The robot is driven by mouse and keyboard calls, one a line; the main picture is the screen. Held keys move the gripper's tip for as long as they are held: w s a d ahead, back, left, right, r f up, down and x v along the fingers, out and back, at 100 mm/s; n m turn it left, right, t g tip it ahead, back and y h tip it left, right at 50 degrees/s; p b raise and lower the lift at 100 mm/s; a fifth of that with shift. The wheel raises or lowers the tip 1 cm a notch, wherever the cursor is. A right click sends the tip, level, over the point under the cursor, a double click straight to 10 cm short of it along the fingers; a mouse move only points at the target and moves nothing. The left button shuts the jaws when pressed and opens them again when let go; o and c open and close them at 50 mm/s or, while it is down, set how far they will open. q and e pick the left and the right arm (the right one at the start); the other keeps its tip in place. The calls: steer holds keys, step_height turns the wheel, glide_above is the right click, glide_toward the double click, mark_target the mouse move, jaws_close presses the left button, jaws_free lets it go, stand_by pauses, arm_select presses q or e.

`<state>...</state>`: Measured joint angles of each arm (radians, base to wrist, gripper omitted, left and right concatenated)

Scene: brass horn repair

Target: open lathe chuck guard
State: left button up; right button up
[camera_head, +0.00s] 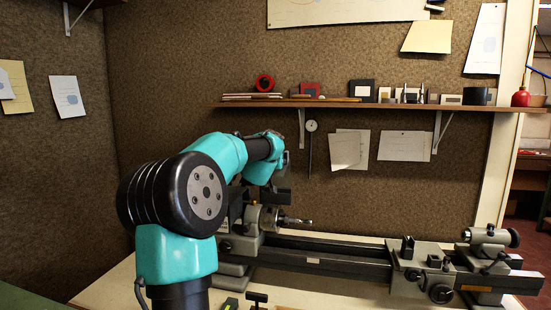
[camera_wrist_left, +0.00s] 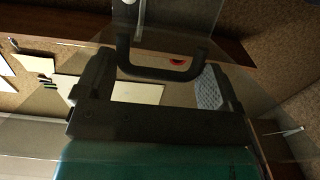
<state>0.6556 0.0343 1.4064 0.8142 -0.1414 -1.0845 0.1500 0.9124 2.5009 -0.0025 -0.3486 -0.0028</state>
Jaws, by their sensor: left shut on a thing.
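The lathe (camera_head: 325,258) stands on the bench, with its chuck (camera_head: 267,217) at the left end. My left gripper (camera_head: 277,193) is just above the chuck and partly hidden by my arm. In the left wrist view, a black U-shaped handle (camera_wrist_left: 160,73) lies between the fingers of my left gripper (camera_wrist_left: 153,68), which is shut on it. The handle joins a clear guard panel (camera_wrist_left: 270,95), whose pale edges cross the wrist view. In the head view the clear guard is hard to make out. My right gripper is not in view.
A wooden shelf (camera_head: 350,104) with small items runs along the wall above the lathe. A dial gauge (camera_head: 311,127) hangs under it. The carriage (camera_head: 420,272) and tailstock (camera_head: 488,238) are at the right. Open air lies above the lathe bed.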

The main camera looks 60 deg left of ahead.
arm_select(q)
steer(key=shift+w+d, duration=0.1)
steer(key=o, duration=1)
steer(key=shift+w, duration=0.1)
steer(key=shift+s+d, duration=0.35)
steer(key=shift+s, duration=0.15)
steer(key=v, duration=1.6)
steer(key=shift+s+d, duration=0.1)
steer(key=shift+d, duration=0.05)
